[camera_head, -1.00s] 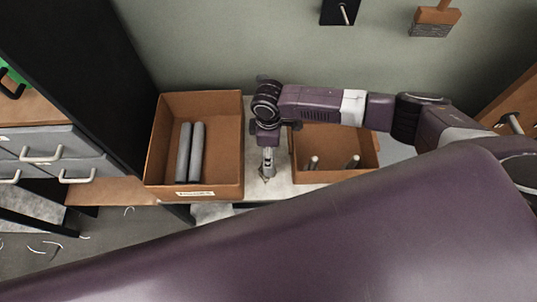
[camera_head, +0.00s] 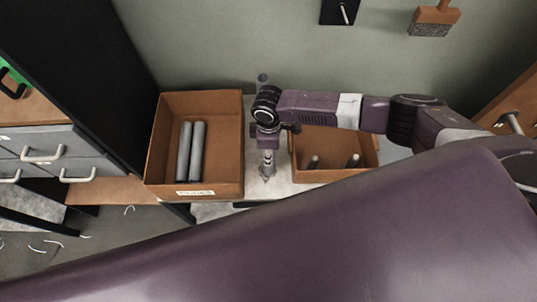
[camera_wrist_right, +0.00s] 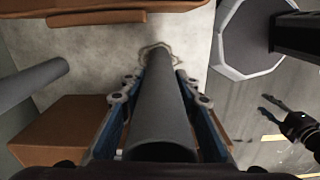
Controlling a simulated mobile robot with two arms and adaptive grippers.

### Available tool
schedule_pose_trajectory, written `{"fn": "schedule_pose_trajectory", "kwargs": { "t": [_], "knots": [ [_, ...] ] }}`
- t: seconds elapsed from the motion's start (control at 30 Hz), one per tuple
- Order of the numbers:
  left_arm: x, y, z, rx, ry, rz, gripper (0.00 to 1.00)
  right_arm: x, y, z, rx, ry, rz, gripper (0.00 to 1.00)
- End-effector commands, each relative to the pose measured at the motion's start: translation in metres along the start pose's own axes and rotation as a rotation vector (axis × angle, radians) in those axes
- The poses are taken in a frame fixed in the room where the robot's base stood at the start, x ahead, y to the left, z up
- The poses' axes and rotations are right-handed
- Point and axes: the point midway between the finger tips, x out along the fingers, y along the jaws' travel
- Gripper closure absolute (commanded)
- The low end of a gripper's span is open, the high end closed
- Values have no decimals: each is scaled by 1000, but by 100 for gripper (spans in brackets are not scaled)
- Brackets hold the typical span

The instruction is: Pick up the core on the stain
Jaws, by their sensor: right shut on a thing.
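My right gripper (camera_wrist_right: 155,110) is shut on a grey tubular core (camera_wrist_right: 161,100). The core lies between the two blue fingers, its open hollow end towards the wrist camera. Its far end is at the ring-shaped stain (camera_wrist_right: 146,54) on the pale worktop. I cannot tell whether it touches the surface. In the head view the right gripper (camera_head: 267,160) points down at the worktop between two brown boxes. The wrist above hides much of the core there.
A labelled brown box (camera_head: 222,140) on the left holds two grey tubes (camera_head: 190,150). A smaller brown box (camera_head: 340,175) on the right, close to my gripper, holds upright pieces. A black panel (camera_head: 75,70) and drawers (camera_head: 45,145) stand left. My purple arm link covers the foreground.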

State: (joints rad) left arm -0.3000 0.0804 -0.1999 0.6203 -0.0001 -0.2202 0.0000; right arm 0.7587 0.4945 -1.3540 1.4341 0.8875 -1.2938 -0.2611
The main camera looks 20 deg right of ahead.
Motion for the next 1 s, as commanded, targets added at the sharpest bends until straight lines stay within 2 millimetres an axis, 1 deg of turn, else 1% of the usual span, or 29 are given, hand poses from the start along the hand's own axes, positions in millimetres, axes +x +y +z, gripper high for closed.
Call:
{"fn": "schedule_pose_trajectory", "kwargs": {
  "t": [0.23,0.37,0.47,0.7,0.8,0.9,1.0],
  "knots": [
    [1,0,0,0,0,0,60,-6,1,0,1,2,1,96],
    [2,0,0,0,0,0,60,-19,1,-1,1,3,1,97],
    [4,0,0,0,0,0,60,-39,2,-1,-1,4,4,97],
    [13,0,1,0,0,0,60,-112,2,-1,-1,5,6,97],
    [16,0,1,0,0,0,60,-140,2,-1,-2,4,5,97],
    [18,0,2,0,0,0,60,-162,1,-1,-1,3,4,97],
    [20,0,2,0,0,0,60,-180,1,-1,-1,3,3,97]
  ]
}}
